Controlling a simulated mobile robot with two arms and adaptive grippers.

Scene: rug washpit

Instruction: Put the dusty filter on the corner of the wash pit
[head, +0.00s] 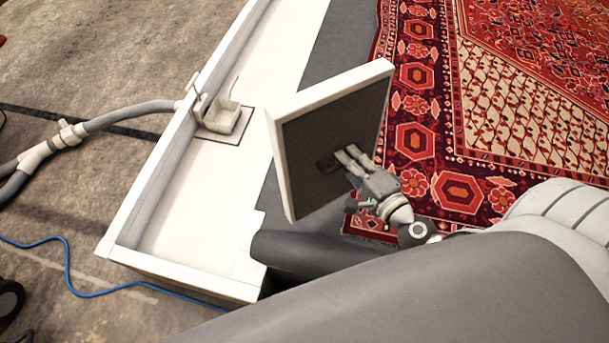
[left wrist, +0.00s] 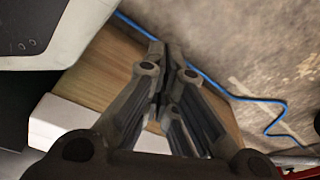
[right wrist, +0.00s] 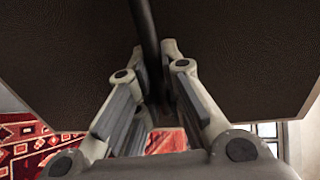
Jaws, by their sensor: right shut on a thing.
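The dusty filter (head: 333,145) is a square panel with a white frame and a dark grey face. It is held tilted, nearly upright, above the wash pit's dark floor. My right gripper (head: 345,160) is shut on its dark handle (right wrist: 145,25), and the panel fills the upper right wrist view. The wash pit (head: 190,200) has a white ledge with a raised outer wall; its near corner (head: 125,248) lies left of and below the filter in the head view. The filter is apart from that corner. My left gripper (left wrist: 165,55) is shut and empty, near a wooden-looking side face.
A small pale box-shaped fitting (head: 222,118) sits on the ledge, joined to a grey hose (head: 130,112) over the wall. A red patterned rug (head: 455,190) lies at the right. A blue cable (head: 68,265) runs on the concrete outside. The ledge's near stretch is clear.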

